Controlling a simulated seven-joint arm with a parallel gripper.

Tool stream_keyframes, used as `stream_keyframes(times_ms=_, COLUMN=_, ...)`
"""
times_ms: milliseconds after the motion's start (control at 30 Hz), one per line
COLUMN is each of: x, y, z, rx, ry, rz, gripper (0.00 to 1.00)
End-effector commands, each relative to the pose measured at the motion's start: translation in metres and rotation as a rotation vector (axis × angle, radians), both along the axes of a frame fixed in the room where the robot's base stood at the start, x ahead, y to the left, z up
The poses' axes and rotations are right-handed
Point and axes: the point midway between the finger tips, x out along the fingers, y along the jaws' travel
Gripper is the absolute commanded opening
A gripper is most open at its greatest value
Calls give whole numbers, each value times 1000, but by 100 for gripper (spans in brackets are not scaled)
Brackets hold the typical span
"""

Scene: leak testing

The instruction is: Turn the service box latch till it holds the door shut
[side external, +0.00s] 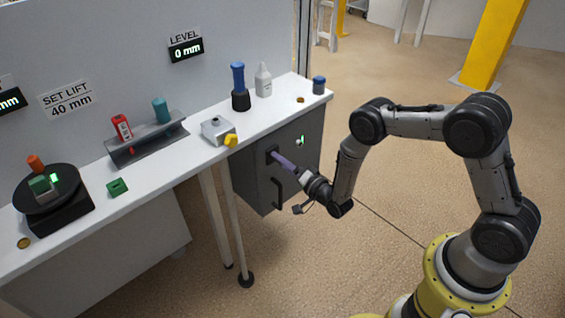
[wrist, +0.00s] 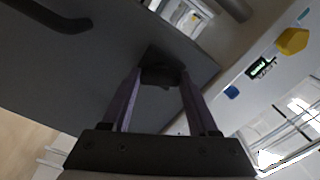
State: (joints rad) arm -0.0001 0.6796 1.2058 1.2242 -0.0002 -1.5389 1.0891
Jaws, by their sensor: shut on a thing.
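The dark grey service box (side external: 250,180) hangs under the right part of the white bench, with a dark bar handle (side external: 278,193) on its door. In the wrist view the door (wrist: 110,60) fills the upper left, and the handle (wrist: 50,16) is at the top left. My gripper (side external: 276,155) reaches the door's upper part, above the handle. In the wrist view my gripper (wrist: 162,76) has its two purple fingers on either side of the dark latch (wrist: 158,55) and is shut on it. The fingers partly hide the latch, and its exact turn is unclear.
The bench top (side external: 205,155) above holds a grey block with a yellow knob (side external: 231,141), a blue-handled tool (side external: 238,85) and a white bottle (side external: 263,80). A bench leg (side external: 238,235) stands left of the box.

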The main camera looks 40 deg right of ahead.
Motion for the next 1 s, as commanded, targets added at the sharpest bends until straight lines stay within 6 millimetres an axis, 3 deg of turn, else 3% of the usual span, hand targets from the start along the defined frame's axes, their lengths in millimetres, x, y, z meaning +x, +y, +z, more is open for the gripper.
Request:
stream_keyframes(times_ms=500, x=1, y=0, z=1, rx=391, ry=-1, rz=0, gripper=4)
stream_keyframes(times_ms=1000, x=0, y=0, z=0, rx=499, ry=-1, rz=0, gripper=4)
